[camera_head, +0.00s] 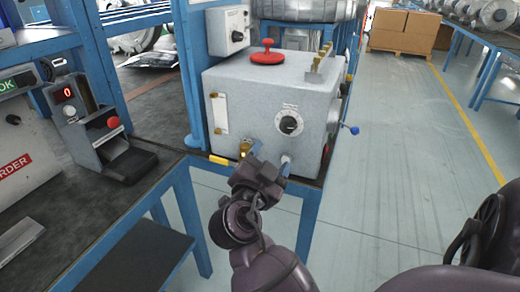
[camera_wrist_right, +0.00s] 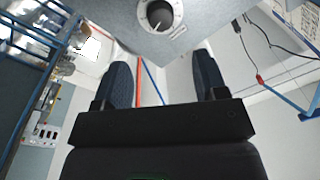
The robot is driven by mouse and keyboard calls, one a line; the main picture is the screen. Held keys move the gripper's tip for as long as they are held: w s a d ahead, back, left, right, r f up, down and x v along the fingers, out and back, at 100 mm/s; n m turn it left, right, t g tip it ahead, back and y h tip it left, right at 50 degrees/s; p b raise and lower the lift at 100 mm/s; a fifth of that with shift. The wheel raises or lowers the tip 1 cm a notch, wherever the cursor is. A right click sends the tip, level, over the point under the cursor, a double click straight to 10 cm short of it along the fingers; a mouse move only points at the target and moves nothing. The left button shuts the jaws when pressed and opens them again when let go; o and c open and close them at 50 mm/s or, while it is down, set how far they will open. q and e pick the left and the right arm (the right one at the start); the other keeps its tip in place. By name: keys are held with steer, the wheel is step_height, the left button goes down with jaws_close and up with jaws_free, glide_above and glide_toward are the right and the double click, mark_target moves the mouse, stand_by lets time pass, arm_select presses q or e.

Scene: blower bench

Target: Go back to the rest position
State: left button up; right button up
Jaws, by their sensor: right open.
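My right gripper (camera_head: 268,160) is in front of the lower front face of a grey metal box (camera_head: 255,110) on the bench. In the right wrist view its two dark fingers (camera_wrist_right: 165,85) are spread apart with nothing between them. The box's black dial (camera_head: 289,123) is just above the fingers and also shows in the wrist view (camera_wrist_right: 160,15). A brass fitting (camera_head: 245,148) is beside the left finger; I cannot tell whether they touch. My left gripper is out of view.
The box carries a red knob (camera_head: 267,52) on top and a blue-tipped lever (camera_head: 353,130) at its right. A device with a red display (camera_head: 80,110) stands on the bench at left. Blue posts (camera_head: 190,70) rise beside the box. The floor (camera_head: 400,160) to the right is clear.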

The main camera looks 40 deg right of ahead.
steer(key=s+a+f+n+t+y+p, duration=0.2)
steer(key=f+n+y+p, duration=0.1)
steer(key=f+n+y, duration=0.3)
steer(key=s+a+f+n+t+y+p, duration=0.1)
steer(key=s+f+n+t+y+p, duration=0.25)
steer(key=n, duration=0.45)
arm_select(q)
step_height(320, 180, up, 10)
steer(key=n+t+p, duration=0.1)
steer(key=p, duration=0.4)
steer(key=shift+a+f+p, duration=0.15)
steer(key=shift+p, duration=0.15)
arm_select(e)
steer(key=s+a+f+n+g+y, duration=0.1)
steer(key=s+a+f+n+y, duration=0.1)
steer(key=s, duration=0.6)
steer(key=s+a+f+n+g+y, duration=0.1)
steer(key=s+a+f+n+y, duration=0.2)
steer(key=s+f, duration=0.4)
steer(key=shift+s+n+y, duration=0.8)
steer(key=shift+s+y, duration=0.3)
steer(key=shift+y, duration=0.05)
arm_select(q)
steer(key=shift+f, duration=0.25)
arm_select(e)
steer(key=shift+s+f+g, duration=0.15)
steer(key=shift+f+g, duration=0.1)
steer(key=shift+c, duration=0.2)
